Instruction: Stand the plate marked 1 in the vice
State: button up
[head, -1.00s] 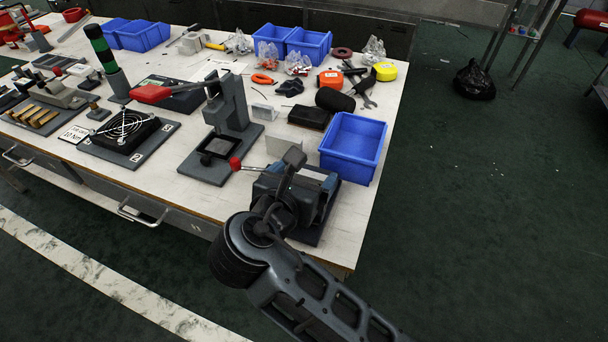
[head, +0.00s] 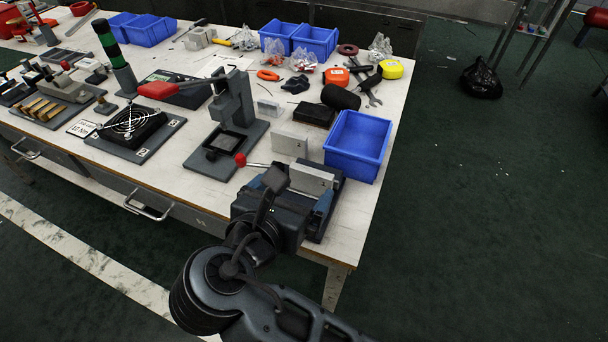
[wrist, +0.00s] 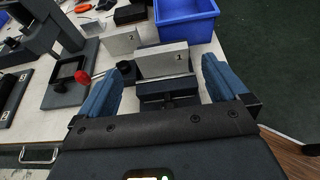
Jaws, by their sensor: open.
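The pale grey plate marked 1 (wrist: 162,60) stands upright in the dark vice (wrist: 168,92), with its lower edge hidden behind the near jaw. It also shows in the head view (head: 311,180). The vice's red-knobbed lever (head: 240,159) points left. My gripper (wrist: 163,66) is open, its blue fingers wide apart on either side of the plate, with clear gaps to it. In the head view the gripper's dark body hides much of the vice. Whether the jaws clamp the plate cannot be seen.
A similar plate marked 2 (wrist: 124,40) stands just behind and to the left. A blue bin (head: 357,146) stands close behind on the right, and a lever press (head: 232,125) on the left. The table's right edge is near.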

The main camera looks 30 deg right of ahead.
jog(key=shift+v, duration=2.4)
jog(key=shift+c, duration=0.2)
